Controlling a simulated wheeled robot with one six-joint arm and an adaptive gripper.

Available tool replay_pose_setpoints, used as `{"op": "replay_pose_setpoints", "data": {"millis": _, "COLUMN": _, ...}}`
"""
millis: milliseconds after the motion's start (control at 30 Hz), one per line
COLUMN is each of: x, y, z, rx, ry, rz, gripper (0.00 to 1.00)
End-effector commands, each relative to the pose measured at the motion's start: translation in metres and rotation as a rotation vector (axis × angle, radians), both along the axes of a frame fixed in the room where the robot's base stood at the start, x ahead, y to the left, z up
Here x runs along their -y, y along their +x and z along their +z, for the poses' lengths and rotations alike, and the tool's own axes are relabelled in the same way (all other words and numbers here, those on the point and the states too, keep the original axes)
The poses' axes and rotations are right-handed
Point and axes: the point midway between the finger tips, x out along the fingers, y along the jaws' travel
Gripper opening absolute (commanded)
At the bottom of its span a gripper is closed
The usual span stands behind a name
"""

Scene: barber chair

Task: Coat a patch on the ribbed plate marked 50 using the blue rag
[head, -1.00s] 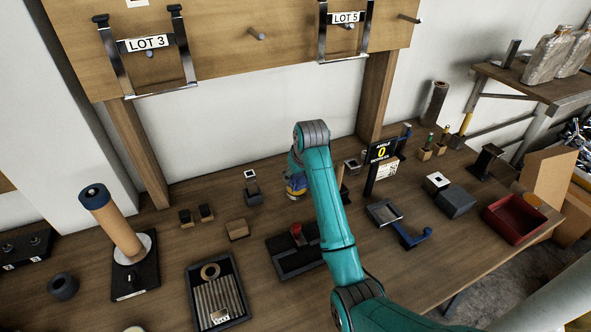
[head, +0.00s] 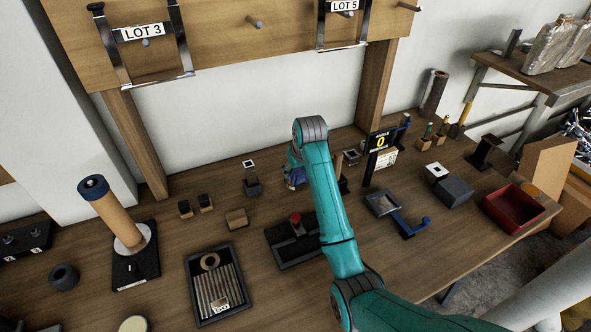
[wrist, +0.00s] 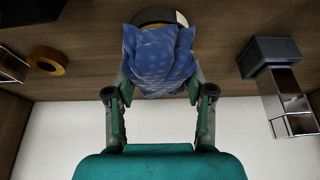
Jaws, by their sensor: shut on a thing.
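The blue rag (wrist: 160,60) is bunched between the fingers of my gripper (wrist: 160,88) in the wrist view. A dark round rim with something yellow (wrist: 150,15) shows just behind the rag; I cannot tell whether they touch. In the head view my gripper (head: 295,172) is mostly hidden by my arm, with a bit of blue rag (head: 295,180) showing over the back of the bench. The ribbed plate (head: 210,290) lies in a dark tray at the front, left of my arm, well apart from the rag. Its small label is too small to read.
A red-knobbed dark fixture (head: 284,252) stands between the ribbed plate and my arm. A tan roller on a stand (head: 110,212) rises at the left. A sign reading 0 (head: 381,142), a blue-handled tool (head: 410,230) and a red bin (head: 515,212) are to the right.

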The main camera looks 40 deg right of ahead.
Motion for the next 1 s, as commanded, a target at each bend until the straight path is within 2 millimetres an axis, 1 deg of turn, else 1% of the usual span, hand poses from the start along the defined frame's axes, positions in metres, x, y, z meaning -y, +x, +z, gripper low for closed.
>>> {"op": "replay_pose_setpoints", "data": {"millis": 1000, "x": 0.0001, "y": 0.0002, "z": -0.009, "rx": 0.001, "ry": 0.0, "rz": 0.0, "gripper": 0.25}}
